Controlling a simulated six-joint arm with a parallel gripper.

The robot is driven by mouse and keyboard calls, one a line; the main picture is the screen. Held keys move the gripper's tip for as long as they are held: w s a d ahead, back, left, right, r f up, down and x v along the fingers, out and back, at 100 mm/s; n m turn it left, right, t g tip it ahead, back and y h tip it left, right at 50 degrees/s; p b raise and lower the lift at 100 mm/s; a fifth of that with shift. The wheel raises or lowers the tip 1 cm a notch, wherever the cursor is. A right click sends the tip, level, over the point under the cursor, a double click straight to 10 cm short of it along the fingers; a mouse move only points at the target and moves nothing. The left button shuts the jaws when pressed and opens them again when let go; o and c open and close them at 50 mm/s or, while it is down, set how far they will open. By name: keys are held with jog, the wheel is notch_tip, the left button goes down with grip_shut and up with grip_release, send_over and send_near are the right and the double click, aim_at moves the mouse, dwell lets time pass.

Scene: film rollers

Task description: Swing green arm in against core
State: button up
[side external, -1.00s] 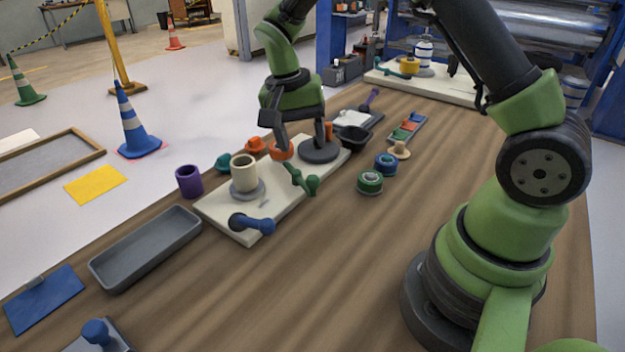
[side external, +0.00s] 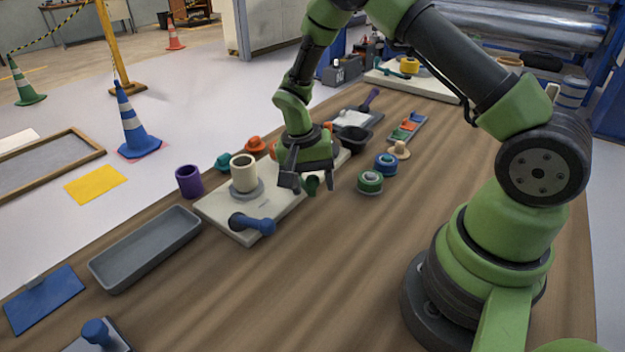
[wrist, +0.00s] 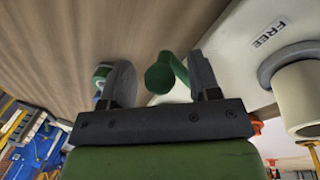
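My gripper (side external: 311,186) points down over the right edge of the pale base plate (side external: 253,238), fingers open. The green arm's rounded knob (side external: 312,186) shows between the fingers in the side view. In the wrist view the knob (wrist: 159,78) lies between my spread fingers (wrist: 163,82), with a gap on the left. The rest of the green arm (wrist: 181,72) runs close to the right finger; I cannot tell if they touch. The cream core (side external: 243,176) stands upright on a grey disc, left of my gripper and apart from it. The core (wrist: 300,100) is at the right in the wrist view.
A blue-handled arm (side external: 252,224) lies at the plate's front. A grey tray (side external: 146,252) and purple cup (side external: 189,181) are left. Green (side external: 370,182) and blue (side external: 386,163) rolls stand right of my gripper. The table's front middle is clear.

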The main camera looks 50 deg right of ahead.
grip_shut()
jog(key=shift+d, duration=0.15)
jog(key=shift+s+d+n+t+h, duration=0.15)
jog(key=shift+d+n, duration=0.45)
jog(key=shift+n, duration=0.45)
jog(key=shift+s+d+n+t+h, duration=0.15)
jog(key=shift+d+n, duration=0.4)
jog(key=shift+n, duration=0.5)
jog(key=shift+d+n, duration=0.85)
jog(key=shift+n, duration=0.55)
jog(key=shift+w+d+n+t, duration=0.2)
jog(key=shift+d+n+t, duration=0.25)
jog(key=shift+n, duration=0.45)
jog(key=shift+w+d, duration=0.1)
jog(key=shift+d, duration=0.05)
jog(key=shift+o, duration=0.2)
grip_release()
